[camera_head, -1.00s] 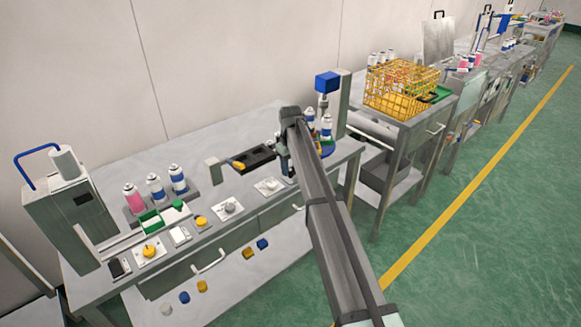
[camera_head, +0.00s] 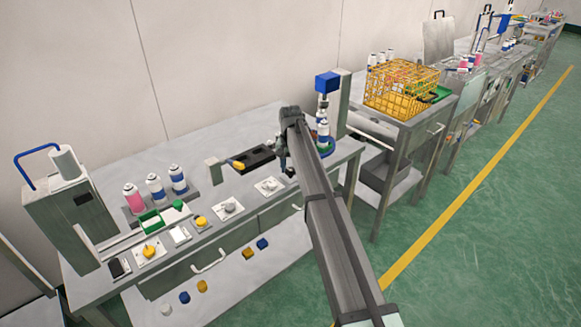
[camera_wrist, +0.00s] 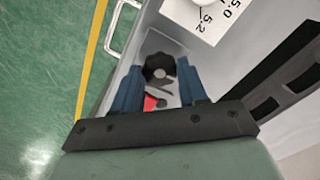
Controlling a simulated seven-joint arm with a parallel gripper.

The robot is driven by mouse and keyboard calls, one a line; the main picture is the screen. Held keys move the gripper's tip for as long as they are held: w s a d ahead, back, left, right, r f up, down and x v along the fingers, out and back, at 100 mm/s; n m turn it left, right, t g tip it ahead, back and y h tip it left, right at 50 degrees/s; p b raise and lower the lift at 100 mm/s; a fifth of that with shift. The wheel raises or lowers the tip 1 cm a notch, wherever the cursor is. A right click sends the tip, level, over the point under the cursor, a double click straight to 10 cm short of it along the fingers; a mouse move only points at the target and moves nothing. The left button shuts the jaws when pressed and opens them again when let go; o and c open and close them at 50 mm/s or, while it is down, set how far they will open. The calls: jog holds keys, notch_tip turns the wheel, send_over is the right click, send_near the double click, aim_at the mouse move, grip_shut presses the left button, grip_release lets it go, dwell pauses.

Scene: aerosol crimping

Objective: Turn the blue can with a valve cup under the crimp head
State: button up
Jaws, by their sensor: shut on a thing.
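The crimp head (camera_head: 327,83) is a blue block on a grey post at the right end of the bench in the head view. A white can with a blue band (camera_head: 323,130) stands upright below it on a blue turntable (camera_head: 328,152), partly hidden by my arm. The valve cup is too small to make out. My gripper (camera_head: 285,163) is low over the bench's front edge, left of the turntable. In the wrist view my gripper (camera_wrist: 161,69) has its blue fingers shut on a dark round knob (camera_wrist: 158,66) on a pale plate with a red mark.
A dial plate (camera_head: 270,187) and a black tray (camera_head: 253,158) lie left of my gripper. Pink and blue cans (camera_head: 155,188) stand in a rack further left. A yellow wire basket (camera_head: 400,88) is on the neighbouring bench.

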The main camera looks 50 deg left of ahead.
aim_at(291, 170)
jog(key=shift+m, duration=0.6)
jog(key=o, duration=1.1)
jog(key=shift+c, duration=0.2)
jog(key=shift+r, duration=0.1)
notch_tip(291, 170, up, 14)
dwell(0.5)
